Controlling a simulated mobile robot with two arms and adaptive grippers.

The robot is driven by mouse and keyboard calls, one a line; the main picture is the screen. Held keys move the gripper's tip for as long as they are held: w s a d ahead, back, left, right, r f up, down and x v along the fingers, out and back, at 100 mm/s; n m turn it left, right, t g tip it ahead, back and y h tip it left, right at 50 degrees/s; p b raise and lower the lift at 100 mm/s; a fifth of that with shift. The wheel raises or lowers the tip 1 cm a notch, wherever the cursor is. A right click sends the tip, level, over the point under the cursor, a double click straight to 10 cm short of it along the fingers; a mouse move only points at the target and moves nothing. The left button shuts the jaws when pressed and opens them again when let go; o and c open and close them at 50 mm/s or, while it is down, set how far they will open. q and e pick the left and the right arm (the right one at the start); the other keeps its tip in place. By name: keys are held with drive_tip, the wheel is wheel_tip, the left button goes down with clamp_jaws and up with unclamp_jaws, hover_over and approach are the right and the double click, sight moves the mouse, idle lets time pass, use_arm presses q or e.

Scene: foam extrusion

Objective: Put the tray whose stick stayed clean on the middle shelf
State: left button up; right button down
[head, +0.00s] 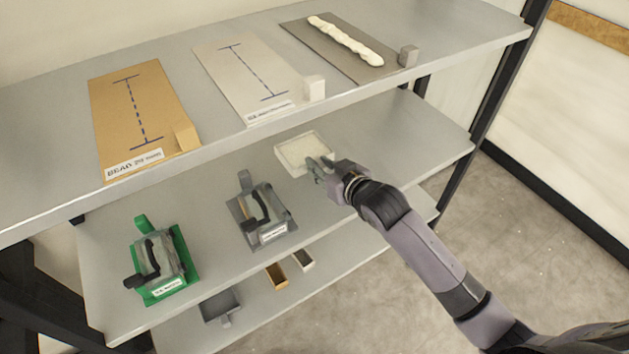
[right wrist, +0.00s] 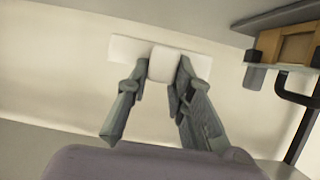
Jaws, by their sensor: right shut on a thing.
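A white shallow tray (head: 301,152) is at the middle shelf (head: 385,135), right of the grey tool. My right gripper (head: 322,168) is shut on the tray's near side. In the right wrist view the gripper (right wrist: 162,88) clamps a white block-like handle (right wrist: 162,64) with the wider white tray edge (right wrist: 120,48) behind it. I cannot tell whether the tray touches the shelf. No sticks can be made out. My left gripper is not in view.
The top shelf (head: 240,150) holds a tan board (head: 112,105), a pale board (head: 232,75) and a dark board with a white foam bead (head: 345,40). Small blocks sit beside them. A green tool (head: 172,280) and a grey tool (head: 265,225) stand left on the middle shelf.

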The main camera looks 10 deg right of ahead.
sight(321, 192)
drive_tip(key=shift+w+f, duration=0.1)
drive_tip(key=shift+f, duration=0.95)
wheel_tip(321, 192, down, 3)
drive_tip(key=shift+f, duration=0.35)
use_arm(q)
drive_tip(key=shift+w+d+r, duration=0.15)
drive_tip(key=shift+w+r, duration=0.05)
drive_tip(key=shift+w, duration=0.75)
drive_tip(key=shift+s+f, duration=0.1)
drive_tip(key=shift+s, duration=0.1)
use_arm(e)
drive_tip(key=shift+f, duration=0.15)
drive_tip(key=c, duration=1.4)
unclamp_jaws()
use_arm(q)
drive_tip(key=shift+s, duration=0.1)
